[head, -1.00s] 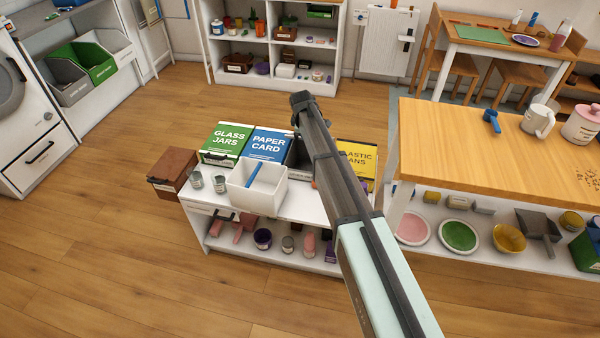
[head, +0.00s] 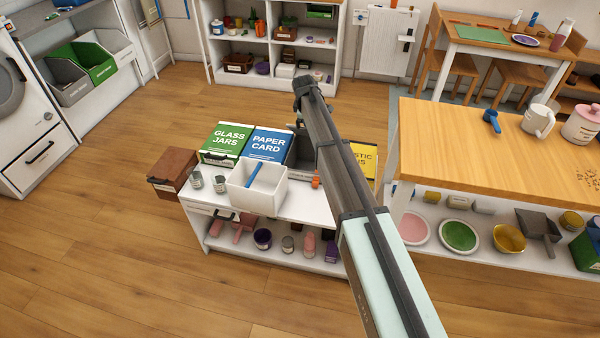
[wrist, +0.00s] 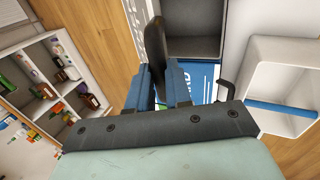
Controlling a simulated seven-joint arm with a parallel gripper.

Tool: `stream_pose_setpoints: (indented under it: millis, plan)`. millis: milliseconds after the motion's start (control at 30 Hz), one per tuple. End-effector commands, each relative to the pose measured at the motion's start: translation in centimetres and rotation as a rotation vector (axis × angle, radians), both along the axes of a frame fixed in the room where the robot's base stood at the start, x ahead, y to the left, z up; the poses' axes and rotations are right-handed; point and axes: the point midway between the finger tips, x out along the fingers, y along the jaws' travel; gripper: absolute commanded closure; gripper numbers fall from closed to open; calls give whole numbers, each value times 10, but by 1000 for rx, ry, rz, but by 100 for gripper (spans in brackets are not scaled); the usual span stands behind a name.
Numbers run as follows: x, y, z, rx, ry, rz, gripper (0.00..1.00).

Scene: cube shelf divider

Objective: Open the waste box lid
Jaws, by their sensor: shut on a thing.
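The waste box (head: 303,155) is the grey open box between the blue and yellow ones. Its grey inside shows in the head view, and in the wrist view (wrist: 194,40) at the top. My arm crosses in front of it and hides its right part. In the wrist view, my gripper (wrist: 160,77) is shut on a dark, rounded piece (wrist: 149,48), seemingly the waste box lid's handle. A pale panel with white lettering stands just behind it, seemingly part of the raised lid. How far the lid is tilted is hard to tell. My fingertips are hidden in the head view.
A green glass jars box (head: 228,140), a blue paper card box (head: 268,144) and a yellow box (head: 364,158) share the white shelf top. A white bin (head: 258,192) with a blue bar stands in front. A wooden counter (head: 500,140) is at right.

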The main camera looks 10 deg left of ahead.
Motion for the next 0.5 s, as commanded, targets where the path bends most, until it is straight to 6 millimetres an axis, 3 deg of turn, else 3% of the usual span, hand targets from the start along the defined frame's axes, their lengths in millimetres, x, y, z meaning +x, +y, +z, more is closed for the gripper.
stream_pose_setpoints:
  millis: [500]
  plan:
    - [9, 1, 7, 1, -1, -1, 98]
